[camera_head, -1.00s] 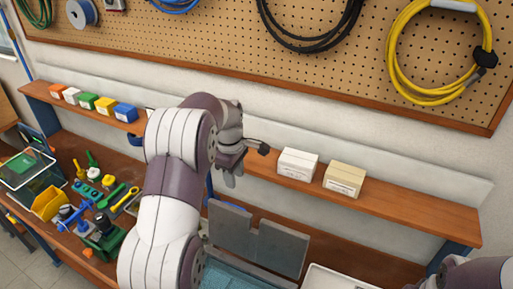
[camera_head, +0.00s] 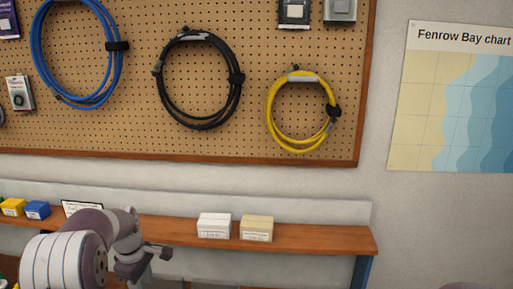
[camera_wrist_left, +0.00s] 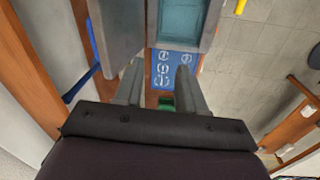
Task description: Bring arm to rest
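My left arm comes in at the lower left of the head view, with its left gripper (camera_head: 143,262) in front of the wooden shelf (camera_head: 310,238). In the left wrist view the two fingers of the left gripper (camera_wrist_left: 160,88) stand apart with nothing between them. A blue panel with white markings (camera_wrist_left: 175,70) shows beyond the fingers.
A white box (camera_head: 214,226) and a tan box (camera_head: 257,229) stand on the shelf, right of the left gripper. Yellow (camera_head: 12,207) and blue (camera_head: 37,210) boxes stand left. Grey panels (camera_wrist_left: 117,30) flank the view in the wrist picture. A pegboard (camera_head: 215,140) hangs above.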

